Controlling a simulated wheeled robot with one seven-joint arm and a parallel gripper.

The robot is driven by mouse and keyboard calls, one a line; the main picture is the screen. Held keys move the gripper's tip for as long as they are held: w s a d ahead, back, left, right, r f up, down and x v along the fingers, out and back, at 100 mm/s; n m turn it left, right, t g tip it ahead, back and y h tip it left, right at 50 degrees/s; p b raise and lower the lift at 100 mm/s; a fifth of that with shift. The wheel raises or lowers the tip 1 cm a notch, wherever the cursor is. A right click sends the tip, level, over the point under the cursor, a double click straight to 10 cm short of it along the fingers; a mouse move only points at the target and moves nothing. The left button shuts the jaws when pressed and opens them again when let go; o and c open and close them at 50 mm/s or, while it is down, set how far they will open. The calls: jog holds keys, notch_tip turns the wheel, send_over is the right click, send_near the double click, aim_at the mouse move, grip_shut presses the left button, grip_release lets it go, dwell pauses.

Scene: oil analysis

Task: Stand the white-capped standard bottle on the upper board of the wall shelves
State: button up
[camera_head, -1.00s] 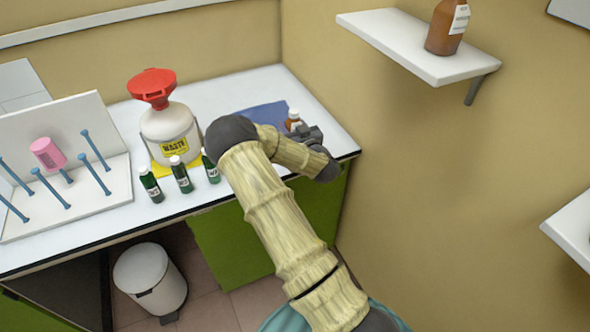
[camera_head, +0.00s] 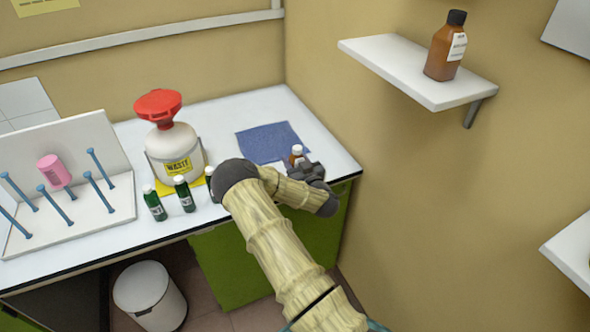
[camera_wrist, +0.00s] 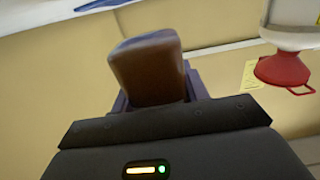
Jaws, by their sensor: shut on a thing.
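The white-capped standard bottle is small and brown with a pale label; in the head view the bottle (camera_head: 297,157) shows just beyond my gripper (camera_head: 306,168), at the right end of the white counter. My gripper is shut on it. In the wrist view the brown bottle (camera_wrist: 150,68) stands between the fingers of my gripper (camera_wrist: 155,95), and its cap is not seen there. The upper board (camera_head: 395,66) of the wall shelves is on the right wall, higher than the counter.
A black-capped brown bottle (camera_head: 446,47) stands on the upper board, with bare board to its left. A lower board (camera_head: 572,245) shows at the right edge. The red-funnelled waste container (camera_head: 172,145), green bottles (camera_head: 183,194), blue mat (camera_head: 266,142) and peg rack (camera_head: 75,215) are on the counter.

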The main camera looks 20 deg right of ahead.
notch_tip(320, 180, down, 4)
jog(key=shift+w+r+p, duration=0.1)
jog(key=shift+p, duration=0.2)
jog(key=shift+f, duration=0.2)
jog(key=shift+f, duration=0.15)
jog(key=o, duration=1.1)
jog(key=shift+c, duration=0.2)
